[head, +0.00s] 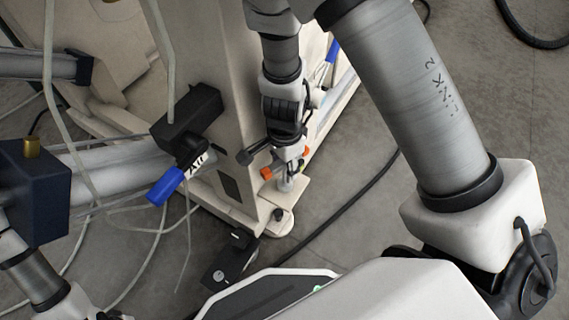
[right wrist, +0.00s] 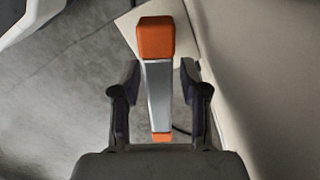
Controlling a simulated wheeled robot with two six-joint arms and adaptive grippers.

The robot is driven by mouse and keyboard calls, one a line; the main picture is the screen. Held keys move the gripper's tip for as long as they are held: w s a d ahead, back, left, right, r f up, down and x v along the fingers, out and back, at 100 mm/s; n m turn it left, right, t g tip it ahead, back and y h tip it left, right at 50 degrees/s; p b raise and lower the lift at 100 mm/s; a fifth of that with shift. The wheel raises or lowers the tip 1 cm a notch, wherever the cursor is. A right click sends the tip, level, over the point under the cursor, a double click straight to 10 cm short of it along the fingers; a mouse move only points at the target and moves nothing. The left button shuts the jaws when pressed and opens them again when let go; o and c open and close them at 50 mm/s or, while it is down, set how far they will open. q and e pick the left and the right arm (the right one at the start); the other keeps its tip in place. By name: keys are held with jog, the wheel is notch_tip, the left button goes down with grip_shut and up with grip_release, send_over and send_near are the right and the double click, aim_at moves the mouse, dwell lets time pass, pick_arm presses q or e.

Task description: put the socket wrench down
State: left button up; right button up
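The socket wrench (right wrist: 159,90), a grey metal bar with an orange block at each end, runs lengthwise between the fingers of my right gripper (right wrist: 160,88) in the right wrist view. A narrow gap shows on each side of the bar, so the fingers look open around it. In the head view my right gripper (head: 287,155) is low beside the beige machine, and the wrench's orange end (head: 267,173) shows at its left. A silver post stands under it on the machine's foot plate; whether the wrench touches it is hard to tell. My left gripper is not in view.
The beige machine frame (head: 215,60) stands close on the left of my right gripper. A blue-handled lever (head: 166,187) sticks out from it. The foot plate (head: 295,208) lies below. Loose pale tubes hang at left. A black cable (head: 345,205) crosses open concrete floor at right.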

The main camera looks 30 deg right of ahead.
notch_tip(320, 180, up, 12)
jog(key=p, duration=1)
jog(key=shift+r, duration=0.25)
jog(key=shift+f, duration=0.1)
